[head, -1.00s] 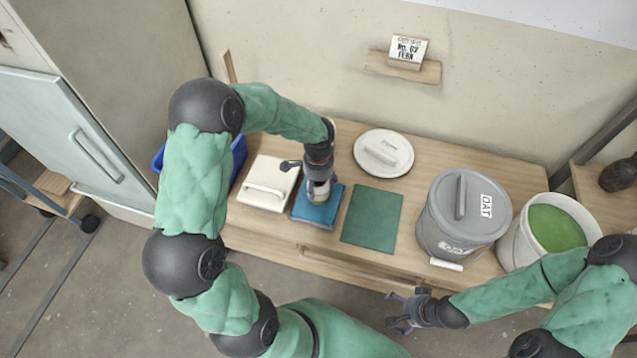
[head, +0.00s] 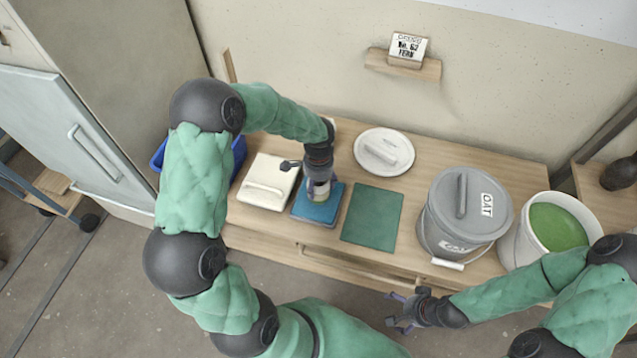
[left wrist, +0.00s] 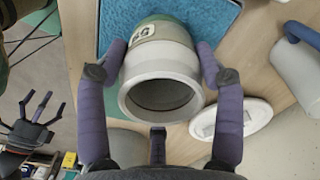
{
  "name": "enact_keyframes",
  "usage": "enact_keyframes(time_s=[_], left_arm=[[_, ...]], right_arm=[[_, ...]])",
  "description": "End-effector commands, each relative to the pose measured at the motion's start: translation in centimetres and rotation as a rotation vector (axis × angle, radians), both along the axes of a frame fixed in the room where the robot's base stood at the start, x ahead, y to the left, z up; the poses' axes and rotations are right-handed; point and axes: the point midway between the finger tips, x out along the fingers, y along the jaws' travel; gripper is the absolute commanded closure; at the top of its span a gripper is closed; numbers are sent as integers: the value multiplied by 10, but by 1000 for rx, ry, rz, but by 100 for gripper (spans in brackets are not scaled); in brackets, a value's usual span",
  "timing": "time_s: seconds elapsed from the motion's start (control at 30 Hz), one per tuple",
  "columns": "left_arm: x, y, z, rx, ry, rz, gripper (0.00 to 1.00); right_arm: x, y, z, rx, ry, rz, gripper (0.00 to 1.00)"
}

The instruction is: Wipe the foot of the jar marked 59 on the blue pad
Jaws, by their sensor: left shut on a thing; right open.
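The jar (left wrist: 160,78) is pale grey with a greenish band and a dark mark that looks like 59. It shows in the left wrist view with its open mouth towards the camera. My left gripper (head: 319,184) is shut on the jar, with a purple finger on each side of it. The blue pad (head: 327,212) lies under the jar on the wooden bench. The jar's foot is hidden, so I cannot tell whether it touches the pad. My right gripper (head: 404,314) is open and empty in front of the bench.
A white round lid (head: 384,153) lies behind. A grey lidded bucket (head: 440,235) and a white bucket of green glaze (head: 555,229) stand at right.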

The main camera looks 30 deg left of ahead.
Motion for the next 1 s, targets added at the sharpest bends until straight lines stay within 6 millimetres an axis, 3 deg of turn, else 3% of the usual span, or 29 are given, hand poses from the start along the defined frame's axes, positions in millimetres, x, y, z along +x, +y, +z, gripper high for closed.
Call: enact_keyframes(time_s=[0.47,1.0], left_arm=[[3,1,-4,0,-1,0,79],[32,8,-4,0,-1,0,79]], right_arm=[[0,0,-2,0,0,0,5],[0,0,1,0,0,0,5]])
